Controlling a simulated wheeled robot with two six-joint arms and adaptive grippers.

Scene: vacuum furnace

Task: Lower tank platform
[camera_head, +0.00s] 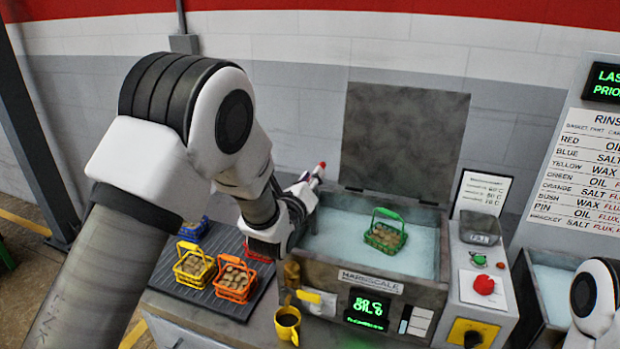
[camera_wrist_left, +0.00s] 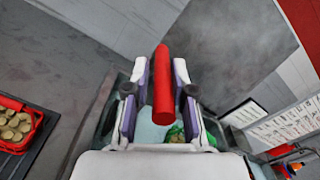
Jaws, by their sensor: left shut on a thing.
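The tank (camera_head: 420,268) is a grey metal box of pale blue, frothy liquid with its lid (camera_head: 403,135) standing open behind. A green basket (camera_head: 386,236) of brown round parts sits in the liquid. The platform under it is hidden. My left gripper (camera_head: 307,186) is at the tank's back left corner. It is shut on a red cylindrical handle (camera_wrist_left: 163,88), whose red tip (camera_head: 320,168) shows beyond the fingers in the head view. The handle's lower part is hidden. Only a link of my right arm shows at the right edge; its gripper is out of view.
Yellow (camera_head: 194,268), orange (camera_head: 235,282) and blue (camera_head: 193,230) baskets stand on a dark ribbed mat (camera_head: 185,291) left of the tank. A control box with a red button (camera_head: 484,285) and a second tank (camera_head: 552,290) are right.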

